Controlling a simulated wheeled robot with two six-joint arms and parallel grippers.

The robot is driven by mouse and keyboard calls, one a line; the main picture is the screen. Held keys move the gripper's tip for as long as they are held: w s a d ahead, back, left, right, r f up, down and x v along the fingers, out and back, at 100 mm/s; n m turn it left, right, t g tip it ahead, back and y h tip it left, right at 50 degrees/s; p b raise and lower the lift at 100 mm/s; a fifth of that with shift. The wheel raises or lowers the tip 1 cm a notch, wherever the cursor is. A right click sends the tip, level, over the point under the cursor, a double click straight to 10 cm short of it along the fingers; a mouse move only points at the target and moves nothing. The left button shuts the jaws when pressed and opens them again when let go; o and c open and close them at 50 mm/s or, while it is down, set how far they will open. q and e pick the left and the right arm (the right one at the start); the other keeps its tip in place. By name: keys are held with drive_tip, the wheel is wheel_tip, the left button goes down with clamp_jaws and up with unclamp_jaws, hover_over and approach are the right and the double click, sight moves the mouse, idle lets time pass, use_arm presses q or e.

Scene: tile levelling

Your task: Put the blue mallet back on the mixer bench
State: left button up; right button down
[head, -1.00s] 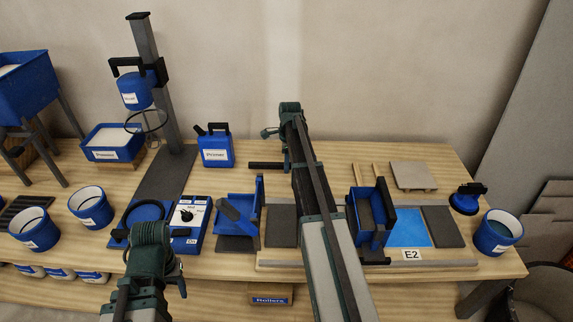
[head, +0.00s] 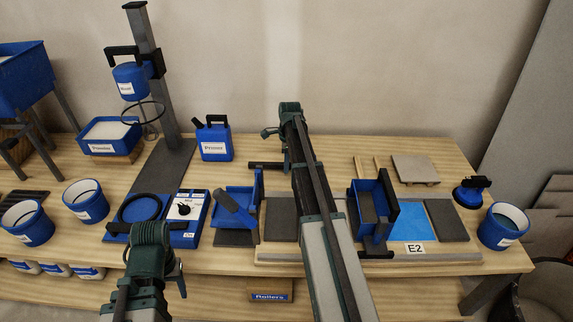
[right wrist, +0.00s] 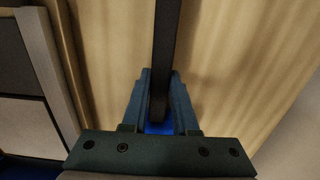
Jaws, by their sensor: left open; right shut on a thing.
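The blue mallet's dark handle (head: 265,166) sticks out to the left from behind my right arm in the head view. In the right wrist view my right gripper (right wrist: 160,105) is shut on this dark handle (right wrist: 167,45), with a bit of blue showing below between the fingers. The mallet's head is mostly hidden. The held handle is over bare wood; its height above the wood is hard to tell. My left gripper (head: 153,262) is empty in front of the mixer stand; its fingertips are hidden. The wooden bench (head: 330,147) carries the mixer stand (head: 165,165) at left.
A primer can (head: 214,143), a blue control box (head: 187,212) and a blue tool (head: 236,208) stand left of my right arm. A blue box tool (head: 373,205), tiles and the E2 label (head: 415,249) lie right. Buckets (head: 86,203) stand at left and far right (head: 504,228).

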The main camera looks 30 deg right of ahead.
drive_tip(key=shift+f+b, duration=0.4)
drive_tip(key=shift+f, duration=0.05)
drive_tip(key=c, duration=0.6)
unclamp_jaws()
drive_tip(key=shift+r, duration=0.1)
wheel_tip(320, 180, up, 14)
drive_tip(key=p, duration=1.4)
drive_tip(key=shift+s+d, duration=0.2)
drive_tip(key=shift+d, duration=0.05)
drive_tip(key=shift+s+f, duration=0.1)
drive_tip(key=shift+f, duration=0.15)
